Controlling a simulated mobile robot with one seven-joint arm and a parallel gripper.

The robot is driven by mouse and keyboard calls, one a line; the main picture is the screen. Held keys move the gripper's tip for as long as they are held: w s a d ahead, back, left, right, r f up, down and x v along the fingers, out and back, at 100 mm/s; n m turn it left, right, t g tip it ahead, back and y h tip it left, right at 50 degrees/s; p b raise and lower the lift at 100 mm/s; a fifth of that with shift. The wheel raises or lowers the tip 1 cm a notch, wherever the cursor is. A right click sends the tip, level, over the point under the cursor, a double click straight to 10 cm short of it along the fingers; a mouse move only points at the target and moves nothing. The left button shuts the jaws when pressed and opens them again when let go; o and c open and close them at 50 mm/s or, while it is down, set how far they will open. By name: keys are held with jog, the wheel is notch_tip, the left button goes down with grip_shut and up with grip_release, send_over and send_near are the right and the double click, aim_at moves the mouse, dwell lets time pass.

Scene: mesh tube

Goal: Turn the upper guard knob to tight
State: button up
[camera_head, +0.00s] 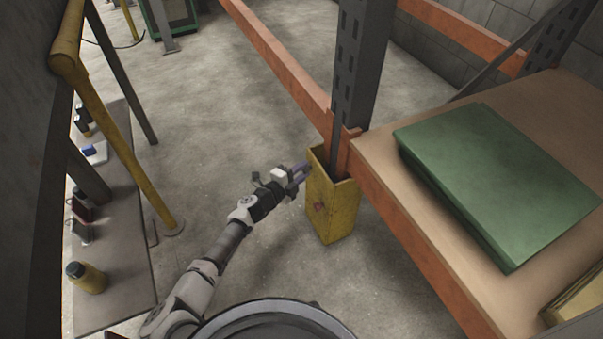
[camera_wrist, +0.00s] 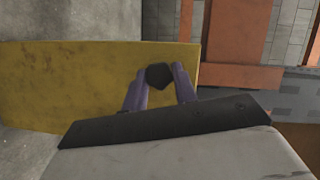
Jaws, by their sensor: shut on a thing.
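The yellow guard (camera_head: 340,217) stands around the foot of the grey rack upright. It also fills the left and middle of the wrist view (camera_wrist: 70,80). A dark, many-sided knob (camera_wrist: 159,75) shows on its face in the wrist view, near the guard's right edge. My gripper (camera_head: 303,169) reaches the upper part of the guard from the left. In the wrist view its two purple fingers (camera_wrist: 161,82) are on either side of the knob, closed on it. In the head view the gripper hides this knob. A small reddish lower knob (camera_head: 319,206) shows beneath the gripper.
The grey upright (camera_head: 358,75) and orange beams (camera_head: 275,55) rise beside the guard. A shelf with a green box (camera_head: 495,175) is at right. A yellow rail (camera_head: 120,140) and a bench with small items are at left. Bare concrete floor (camera_head: 215,110) lies between.

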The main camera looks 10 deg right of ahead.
dwell(0.3)
jog(key=o, duration=1)
jog(key=o, duration=0.7)
notch_tip(320, 180, up, 9)
jog(key=p, duration=0.3)
jog(key=shift+w+r+p, duration=0.1)
jog(key=shift+w+p, duration=0.05)
jog(key=shift+p, duration=0.15)
jog(key=shift+c, duration=0.2)
notch_tip(320, 180, up, 3)
jog(key=shift+f+p, duration=0.1)
jog(key=shift+p, duration=0.2)
jog(key=c, duration=0.7)
notch_tip(320, 180, up, 8)
jog(key=shift+p, duration=0.9)
